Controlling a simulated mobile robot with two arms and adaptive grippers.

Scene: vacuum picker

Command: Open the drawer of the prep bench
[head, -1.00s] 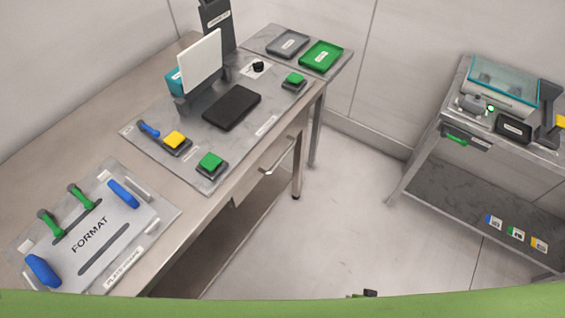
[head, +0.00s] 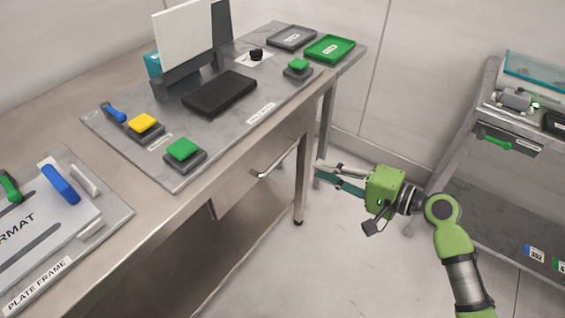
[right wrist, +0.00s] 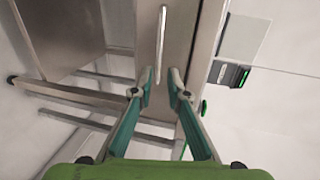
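The prep bench (head: 165,215) runs from the lower left to the middle of the head view. Its drawer front (head: 236,190) sits under the top and looks shut. A bar handle (head: 274,162) is on the drawer front. The handle also shows in the right wrist view (right wrist: 161,40), upright in the picture. My right gripper (head: 318,171) is open and empty, to the right of the handle and apart from it. My left gripper is not in view.
On the bench lie a plate frame (head: 100,225) and a panel with green buttons (head: 182,149) and a yellow one (head: 142,122). A side table holds a green tray (head: 330,47). Another metal stand (head: 470,120) is at the right. The floor between is clear.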

